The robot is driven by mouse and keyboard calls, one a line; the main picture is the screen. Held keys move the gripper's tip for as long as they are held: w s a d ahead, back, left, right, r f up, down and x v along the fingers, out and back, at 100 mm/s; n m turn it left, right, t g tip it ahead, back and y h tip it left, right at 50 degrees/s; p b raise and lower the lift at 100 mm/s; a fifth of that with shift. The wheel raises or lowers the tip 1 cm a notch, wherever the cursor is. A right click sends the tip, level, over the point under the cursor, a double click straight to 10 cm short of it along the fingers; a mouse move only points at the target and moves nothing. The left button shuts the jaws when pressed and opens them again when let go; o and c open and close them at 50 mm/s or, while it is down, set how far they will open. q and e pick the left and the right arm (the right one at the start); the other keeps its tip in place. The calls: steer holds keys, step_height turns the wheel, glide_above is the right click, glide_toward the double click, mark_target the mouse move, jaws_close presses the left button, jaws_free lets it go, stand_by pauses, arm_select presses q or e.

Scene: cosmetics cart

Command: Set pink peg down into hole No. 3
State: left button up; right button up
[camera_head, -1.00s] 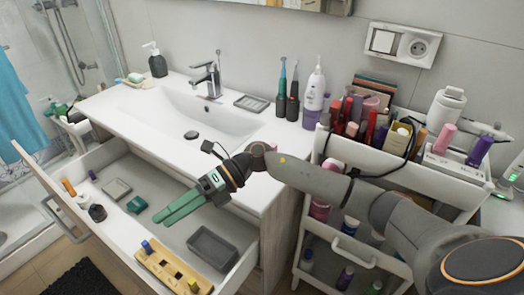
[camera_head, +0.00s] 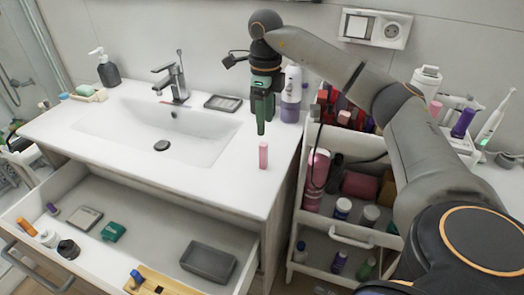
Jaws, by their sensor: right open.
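A pink peg (camera_head: 263,155) stands upright on the white counter near its right end. My right gripper (camera_head: 261,130) is open and empty, pointing down just above and behind the peg in the picture, apart from it as far as I can tell. The wooden hole board (camera_head: 172,284) lies in the open drawer at the bottom edge and is partly cut off. A blue peg (camera_head: 136,276) stands at its left part. The hole numbers cannot be read, so I cannot tell which is No. 3. My left gripper is not in view.
The drawer also holds a grey tray (camera_head: 208,261), a green item (camera_head: 113,231) and several small things. A white bottle with a purple base (camera_head: 290,95) and a soap dish (camera_head: 223,103) stand behind. A loaded cart (camera_head: 352,235) is on the right.

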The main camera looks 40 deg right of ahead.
mark_target(263, 144)
steer(key=f, duration=0.8)
steer(key=shift+a+f+p, duration=0.2)
steer(key=shift+a+p, duration=0.05)
steer(key=shift+p, duration=0.1)
jaws_close()
